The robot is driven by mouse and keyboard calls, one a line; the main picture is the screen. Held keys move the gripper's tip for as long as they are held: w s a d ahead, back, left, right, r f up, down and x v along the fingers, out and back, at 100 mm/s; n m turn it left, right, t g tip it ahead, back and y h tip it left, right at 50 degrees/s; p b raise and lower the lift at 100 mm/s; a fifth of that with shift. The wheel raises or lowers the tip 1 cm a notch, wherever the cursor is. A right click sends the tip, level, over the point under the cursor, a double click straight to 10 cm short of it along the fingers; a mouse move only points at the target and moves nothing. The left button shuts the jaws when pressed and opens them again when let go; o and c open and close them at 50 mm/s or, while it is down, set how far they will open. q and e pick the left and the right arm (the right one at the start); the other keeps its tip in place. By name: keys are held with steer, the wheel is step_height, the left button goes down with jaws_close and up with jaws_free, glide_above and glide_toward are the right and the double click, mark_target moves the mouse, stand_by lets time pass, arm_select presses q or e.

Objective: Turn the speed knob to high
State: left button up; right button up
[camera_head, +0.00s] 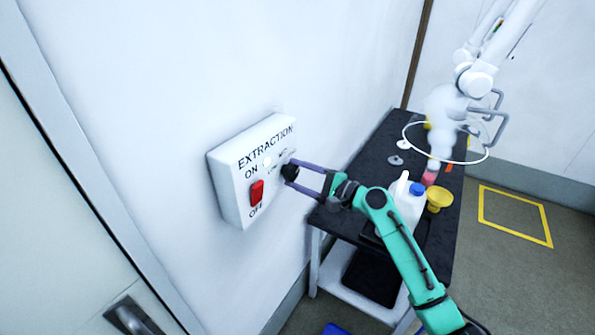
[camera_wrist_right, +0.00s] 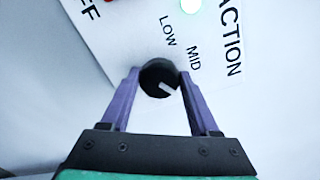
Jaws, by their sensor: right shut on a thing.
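The speed knob (camera_head: 290,171) is a small black dial on the white EXTRACTION box (camera_head: 232,188) fixed to the wall. In the right wrist view the knob (camera_wrist_right: 159,79) has a white pointer line, with LOW and MID printed beside it; a HIGH label is not visible there. My right gripper (camera_wrist_right: 158,84) is shut on the knob, one purple finger on each side. In the head view the right gripper (camera_head: 291,173) reaches the knob from the right. A red switch (camera_head: 257,191) sits between ON and OFF. A lit green-white lamp (camera_wrist_right: 190,4) is above LOW. My left gripper is not in view.
A black-topped cart (camera_head: 372,160) stands along the wall to the right, with a white jug (camera_head: 408,198) and a yellow funnel (camera_head: 439,198). A white extraction arm (camera_head: 478,80) hangs over it. A door (camera_head: 60,230) is at the left.

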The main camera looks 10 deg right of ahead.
steer(key=shift+m, duration=0.5)
steer(key=o, duration=1.4)
steer(key=shift+c, duration=0.2)
steer(key=b+v, duration=0.6)
steer(key=v, duration=0.8)
steer(key=shift+s+d, duration=0.2)
